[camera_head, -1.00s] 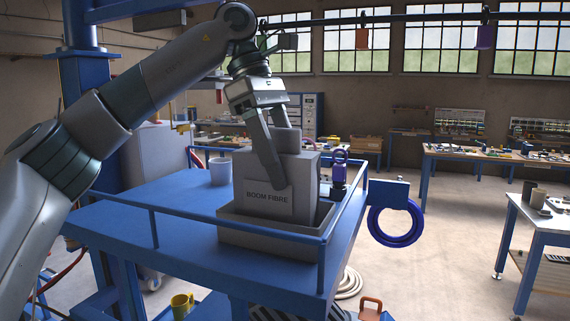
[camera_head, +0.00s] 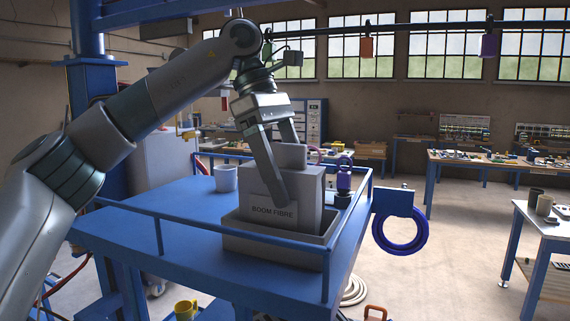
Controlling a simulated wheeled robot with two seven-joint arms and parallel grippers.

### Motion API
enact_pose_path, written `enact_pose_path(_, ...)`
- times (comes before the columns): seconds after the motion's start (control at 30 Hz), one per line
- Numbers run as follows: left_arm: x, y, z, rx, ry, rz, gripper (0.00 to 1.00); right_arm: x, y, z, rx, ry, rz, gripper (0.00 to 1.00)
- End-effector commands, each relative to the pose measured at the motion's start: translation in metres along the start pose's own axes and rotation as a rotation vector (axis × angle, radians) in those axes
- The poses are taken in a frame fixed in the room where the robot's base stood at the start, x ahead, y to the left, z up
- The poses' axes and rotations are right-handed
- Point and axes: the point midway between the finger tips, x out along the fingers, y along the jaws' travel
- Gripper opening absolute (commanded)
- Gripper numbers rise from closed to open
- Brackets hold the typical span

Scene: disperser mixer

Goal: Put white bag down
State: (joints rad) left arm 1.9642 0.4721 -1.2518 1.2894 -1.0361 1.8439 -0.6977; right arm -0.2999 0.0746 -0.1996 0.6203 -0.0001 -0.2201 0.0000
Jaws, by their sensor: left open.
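The white bag (camera_head: 307,188), a pale grey-looking block labelled "BOOM FIBRE", stands upright in a shallow grey tray (camera_head: 270,244) on the blue platform. A smaller block-like top rises from it. My left gripper (camera_head: 287,175) reaches down over the bag from above. Its jaws are open, with one long finger in front of the bag's labelled face and the other behind its top. Whether the fingers touch the bag cannot be told. The bag's lower part is hidden by the tray's front wall. My right gripper is not in view.
The blue platform (camera_head: 180,222) has a raised rail around it. A white mug (camera_head: 226,178) stands left of the tray, and a purple-and-dark item (camera_head: 344,182) stands behind right. A purple ring (camera_head: 400,232) hangs off the right side. A yellow mug (camera_head: 185,309) sits below.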

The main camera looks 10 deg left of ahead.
Motion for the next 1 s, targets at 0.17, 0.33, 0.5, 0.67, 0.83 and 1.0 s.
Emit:
enact_pose_path(0.17, -0.008, 0.001, 0.001, -0.001, 0.000, 0.002, 0.77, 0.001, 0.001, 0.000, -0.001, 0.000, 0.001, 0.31)
enact_pose_path(0.33, -0.026, 0.001, 0.001, -0.001, 0.000, 0.002, 0.77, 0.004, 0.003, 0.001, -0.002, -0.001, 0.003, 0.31)
enact_pose_path(0.5, -0.052, 0.001, 0.002, -0.001, -0.001, 0.002, 0.77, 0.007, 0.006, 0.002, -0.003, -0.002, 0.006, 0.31)
enact_pose_path(0.67, -0.085, 0.000, 0.003, -0.003, 0.001, 0.002, 0.77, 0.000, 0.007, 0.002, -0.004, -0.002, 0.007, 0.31)
enact_pose_path(0.83, -0.109, 0.000, 0.003, -0.002, 0.002, 0.000, 0.77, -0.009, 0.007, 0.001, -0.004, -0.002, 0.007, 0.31)
enact_pose_path(1.0, -0.120, 0.001, 0.002, -0.001, 0.001, -0.001, 0.77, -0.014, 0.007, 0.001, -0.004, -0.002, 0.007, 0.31)
